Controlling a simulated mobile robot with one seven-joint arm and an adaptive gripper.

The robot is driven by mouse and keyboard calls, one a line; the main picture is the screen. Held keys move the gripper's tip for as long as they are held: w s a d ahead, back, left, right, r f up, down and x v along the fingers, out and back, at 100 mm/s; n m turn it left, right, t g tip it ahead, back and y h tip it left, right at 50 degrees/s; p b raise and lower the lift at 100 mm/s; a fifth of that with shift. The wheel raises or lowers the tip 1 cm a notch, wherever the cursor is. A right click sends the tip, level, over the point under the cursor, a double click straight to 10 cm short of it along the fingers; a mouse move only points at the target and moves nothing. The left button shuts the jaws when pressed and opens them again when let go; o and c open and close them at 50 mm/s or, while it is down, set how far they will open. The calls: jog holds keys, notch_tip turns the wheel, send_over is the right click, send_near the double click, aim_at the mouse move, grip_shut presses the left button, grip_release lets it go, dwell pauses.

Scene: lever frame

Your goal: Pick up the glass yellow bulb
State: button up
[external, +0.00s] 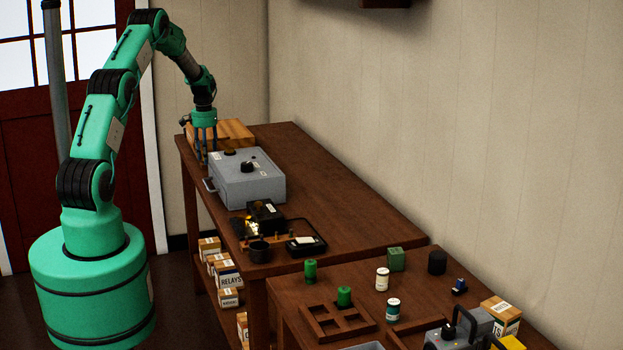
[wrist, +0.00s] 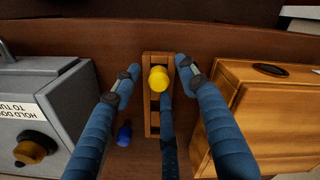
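The yellow bulb (wrist: 158,78) stands in a narrow wooden rack (wrist: 149,119) in the wrist view, its rounded top facing the camera. My gripper (wrist: 158,67) is open, with one blue finger left of the bulb, one right of it and a third below it in the picture. Gaps show between the side fingers and the bulb; I cannot tell how far the fingertips are above it. In the external view my gripper (external: 206,151) points down at the far end of the long table, behind the grey box. The bulb cannot be made out there.
A grey box with a knob (wrist: 38,118) is close on the left, and a wooden box (wrist: 262,112) close on the right. A blue bulb (wrist: 124,134) lies near the rack. In the external view the long table (external: 330,205) has free room right of the grey box (external: 248,184).

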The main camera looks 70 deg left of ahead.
jog(key=c, duration=1)
jog(key=shift+r, duration=0.1)
jog(key=shift+r+p, duration=0.5)
jog(key=shift+r, duration=1.05)
jog(key=shift+s+d+r, duration=0.15)
jog(key=shift+d+r, duration=0.05)
jog(key=shift+d, duration=0.05)
jog(key=s+d, duration=0.3)
jog(key=d, duration=0.1)
jog(key=s+d+r+p, duration=0.1)
jog(key=s+d, duration=0.1)
jog(key=d, duration=0.2)
jog(key=s+d+p, duration=0.1)
jog(key=s+d, duration=0.2)
jog(key=d, duration=0.1)
jog(key=shift+s+d+r, duration=0.15)
jog(key=shift+s+d, duration=0.2)
